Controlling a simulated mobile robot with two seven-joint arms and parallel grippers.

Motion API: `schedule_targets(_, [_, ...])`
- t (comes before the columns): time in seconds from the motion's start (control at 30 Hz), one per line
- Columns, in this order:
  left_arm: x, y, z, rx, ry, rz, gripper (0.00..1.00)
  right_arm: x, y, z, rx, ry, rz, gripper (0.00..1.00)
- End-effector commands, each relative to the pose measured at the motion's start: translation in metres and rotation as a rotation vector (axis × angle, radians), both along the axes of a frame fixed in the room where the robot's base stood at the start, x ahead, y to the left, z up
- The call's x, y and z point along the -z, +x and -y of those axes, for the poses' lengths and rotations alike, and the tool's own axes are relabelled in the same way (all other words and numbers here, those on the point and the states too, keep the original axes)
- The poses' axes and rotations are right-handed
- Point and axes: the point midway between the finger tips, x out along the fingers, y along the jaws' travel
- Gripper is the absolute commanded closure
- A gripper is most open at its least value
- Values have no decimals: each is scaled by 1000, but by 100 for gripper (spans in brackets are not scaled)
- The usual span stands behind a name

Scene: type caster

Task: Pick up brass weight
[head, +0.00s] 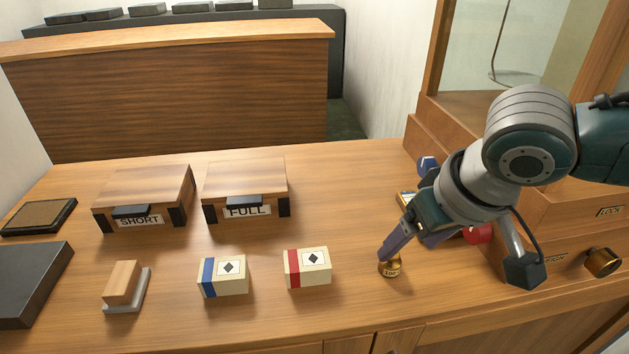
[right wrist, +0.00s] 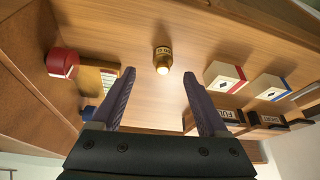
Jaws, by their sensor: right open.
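The brass weight (head: 391,268) is a small gold cylinder with a label, standing upright on the wooden counter right of the red-striped box. My right gripper (head: 407,250) is just above and beside it, and one finger overlaps its top in the head view. In the right wrist view the brass weight (right wrist: 162,60) lies ahead of the two spread fingers, centred between them but beyond their tips. The right gripper (right wrist: 160,75) is open and empty. My left gripper is not in view.
A blue-striped box (head: 222,277) and a red-striped box (head: 307,268) stand left of the weight. Wooden boxes marked SHORT (head: 143,195) and FULL (head: 246,185) sit behind. A red round object (head: 479,234) is close to the right gripper. The front counter between the boxes is clear.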

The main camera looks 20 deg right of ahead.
Motion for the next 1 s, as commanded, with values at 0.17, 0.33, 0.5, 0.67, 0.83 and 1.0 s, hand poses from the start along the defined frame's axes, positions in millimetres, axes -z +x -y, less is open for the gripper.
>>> schedule_targets(0.17, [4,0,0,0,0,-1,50,12,6,-1,-2,-1,1,23])
schedule_targets(0.33, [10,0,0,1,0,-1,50,34,16,-4,-1,0,1,23])
schedule_targets(0.5, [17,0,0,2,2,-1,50,53,23,-3,-2,0,1,23])
schedule_targets(0.67, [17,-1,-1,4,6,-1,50,56,25,-3,-3,0,2,23])
schedule_targets(0.83, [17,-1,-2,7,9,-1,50,55,25,-3,-3,0,1,25])
schedule_targets(1.0, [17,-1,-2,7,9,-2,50,55,25,-3,-3,0,1,45])
